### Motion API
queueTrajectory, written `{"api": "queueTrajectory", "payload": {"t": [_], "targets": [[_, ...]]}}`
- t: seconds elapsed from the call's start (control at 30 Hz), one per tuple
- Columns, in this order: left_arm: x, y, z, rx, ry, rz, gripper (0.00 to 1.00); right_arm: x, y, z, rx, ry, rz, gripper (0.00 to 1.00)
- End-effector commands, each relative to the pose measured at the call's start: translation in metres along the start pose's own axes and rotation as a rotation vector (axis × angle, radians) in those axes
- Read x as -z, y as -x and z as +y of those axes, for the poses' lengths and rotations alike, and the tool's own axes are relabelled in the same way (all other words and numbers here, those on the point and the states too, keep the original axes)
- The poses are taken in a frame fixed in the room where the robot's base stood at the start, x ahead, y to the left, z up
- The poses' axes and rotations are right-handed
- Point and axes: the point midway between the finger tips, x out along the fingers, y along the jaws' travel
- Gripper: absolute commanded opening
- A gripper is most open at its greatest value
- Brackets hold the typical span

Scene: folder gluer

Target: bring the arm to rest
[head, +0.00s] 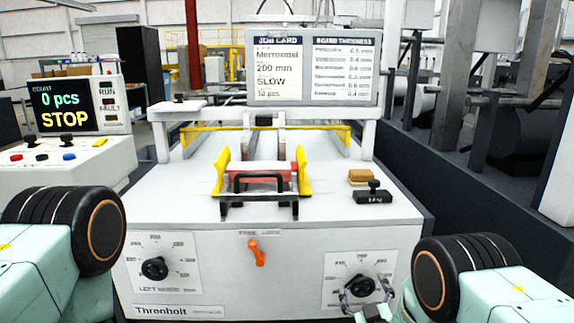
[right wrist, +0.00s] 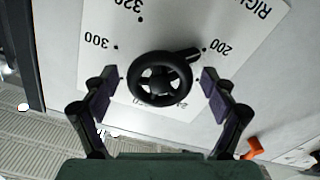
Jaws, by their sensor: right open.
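My right gripper (head: 366,298) is in front of the right dial's black knob (head: 361,286) on the machine's front panel. In the right wrist view my right gripper (right wrist: 160,92) is open, with one finger on each side of the round black knob (right wrist: 160,80) and a visible gap to it on both sides. The knob's pointer is near the 200 mark. My left arm (head: 60,245) comes in at the lower left, and its gripper is out of view.
An orange lever (head: 257,252) sits mid-panel, with the left knob (head: 154,268) further left. A job card board (head: 313,68) stands behind the machine top. A screen (head: 66,107) reads 0 pcs, STOP. A black stamp (head: 373,193) and a tan block (head: 360,177) lie on top.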

Motion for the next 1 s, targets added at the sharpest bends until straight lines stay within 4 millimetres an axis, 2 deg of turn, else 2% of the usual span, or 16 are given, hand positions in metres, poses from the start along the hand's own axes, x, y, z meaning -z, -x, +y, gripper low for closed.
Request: {"api": "queueTrajectory", "payload": {"t": [1.0], "targets": [[0.0000,0.0008,0.0000,0.000,0.000,0.000,0.40,-0.0004,0.0001,0.0008,0.000,-0.834,0.000,0.85]]}}
